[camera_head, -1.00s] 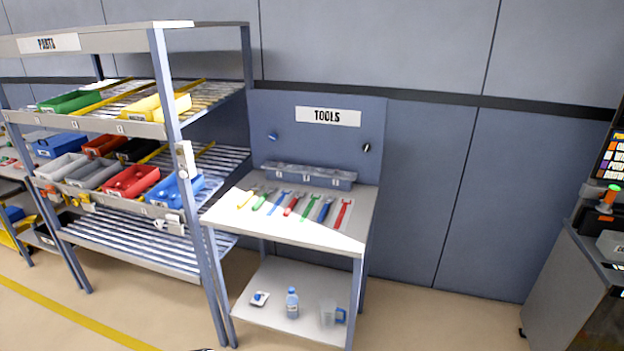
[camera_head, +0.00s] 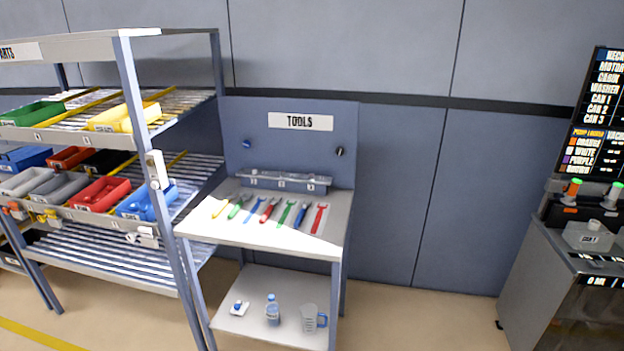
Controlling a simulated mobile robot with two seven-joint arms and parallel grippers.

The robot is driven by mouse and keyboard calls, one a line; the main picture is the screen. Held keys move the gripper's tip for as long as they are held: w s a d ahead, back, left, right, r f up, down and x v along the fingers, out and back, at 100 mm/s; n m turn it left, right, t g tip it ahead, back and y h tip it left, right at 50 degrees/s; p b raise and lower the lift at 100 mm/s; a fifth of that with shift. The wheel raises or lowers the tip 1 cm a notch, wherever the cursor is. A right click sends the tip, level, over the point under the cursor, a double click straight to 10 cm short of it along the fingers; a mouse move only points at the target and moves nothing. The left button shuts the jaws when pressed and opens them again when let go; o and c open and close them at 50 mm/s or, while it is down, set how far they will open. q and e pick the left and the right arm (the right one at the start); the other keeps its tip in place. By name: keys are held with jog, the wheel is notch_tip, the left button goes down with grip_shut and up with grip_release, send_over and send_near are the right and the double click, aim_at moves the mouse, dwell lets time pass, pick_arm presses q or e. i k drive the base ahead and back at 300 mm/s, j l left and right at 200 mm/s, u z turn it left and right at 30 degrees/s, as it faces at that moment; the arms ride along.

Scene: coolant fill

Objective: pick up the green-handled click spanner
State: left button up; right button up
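Several tools with coloured handles lie in a row on the top of the tool table (camera_head: 212,229). Two of them have green handles: one green-handled tool (camera_head: 236,208) is second from the left, and another green-handled tool (camera_head: 286,213) is near the middle of the row. They are too small to tell which is the click spanner. Yellow, blue and red handles lie beside them, set apart by small gaps. Neither of my grippers is in view.
The parts rack (camera_head: 135,95) with coloured bins stands close on the left. A bottle (camera_head: 272,310) and jug (camera_head: 312,319) are on the lower shelf. A grey cabinet (camera_head: 545,285) is at right.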

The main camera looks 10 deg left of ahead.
aim_at(230, 216)
jog(key=i+j+z, duration=0.1)
jog(key=j, duration=0.6)
jog(key=i+j+z, duration=0.1)
jog(key=j, duration=0.65)
jog(key=i+j+z, duration=0.15)
jog(key=j, duration=0.55)
